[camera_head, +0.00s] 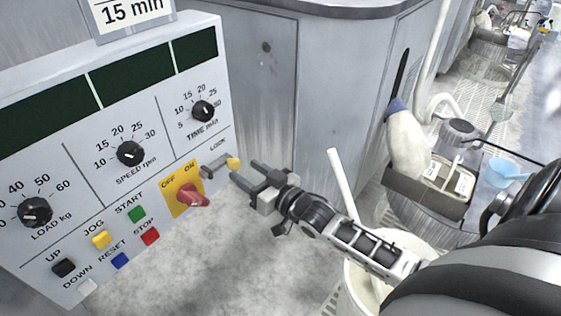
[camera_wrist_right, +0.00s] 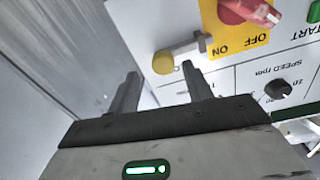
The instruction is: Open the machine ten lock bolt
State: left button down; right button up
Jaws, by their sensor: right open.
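The lock bolt (camera_head: 213,168) is a small metal bolt with a yellow knob (camera_head: 234,163), below the LOCK label at the right edge of the control panel (camera_head: 75,170). In the right wrist view the bolt (camera_wrist_right: 188,46) and its yellow knob (camera_wrist_right: 163,63) lie just beyond the fingertips. My right gripper (camera_head: 245,171) is open and empty, its fingers pointing at the knob. In the wrist view the knob lines up with the gap between the fingers (camera_wrist_right: 160,72); contact cannot be made out. My left gripper is not in view.
A red OFF/ON switch (camera_head: 191,196) on a yellow plate sits beside the bolt. Dials and coloured buttons cover the panel. A white bucket (camera_head: 352,275) with a stick stands behind my right forearm. A grey metal housing (camera_head: 262,85) rises behind the gripper.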

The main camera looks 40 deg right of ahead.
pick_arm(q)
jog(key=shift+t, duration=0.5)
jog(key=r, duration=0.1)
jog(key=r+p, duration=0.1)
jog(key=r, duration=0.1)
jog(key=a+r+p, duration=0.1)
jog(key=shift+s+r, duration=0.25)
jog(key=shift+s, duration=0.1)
pick_arm(e)
jog(key=v, duration=1.3)
jog(key=shift+s+d, duration=0.2)
jog(key=shift+s, duration=0.05)
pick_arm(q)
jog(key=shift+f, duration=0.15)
pick_arm(e)
jog(key=shift+r, duration=0.15)
